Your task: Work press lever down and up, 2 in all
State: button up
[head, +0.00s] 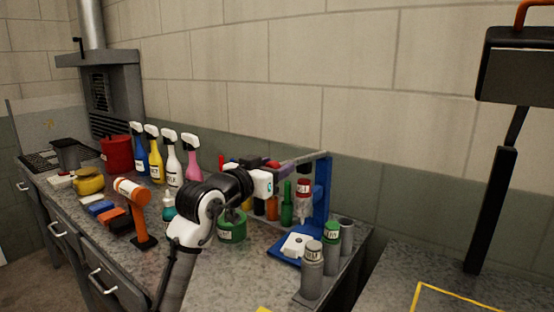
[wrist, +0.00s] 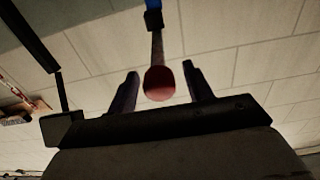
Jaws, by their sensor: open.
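The press (head: 321,200) has a blue frame and base and stands at the right end of the bench, near the wall. Its grey lever (head: 303,159) reaches left from the top of the frame and looks roughly level. In the wrist view the lever (wrist: 158,48) ends in a red knob (wrist: 160,83). My gripper (wrist: 162,80) is open, with one dark finger on each side of the knob and visible gaps between. In the head view my gripper (head: 268,165) is at the lever's free end, which it partly hides.
Grey cylinders with labelled bottles (head: 312,265) stand in front of the press. A dark lamp-like fixture (head: 515,75) rises at the right.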

jog(key=shift+w+d, duration=0.4)
jog(key=shift+w, duration=0.15)
grip_shut()
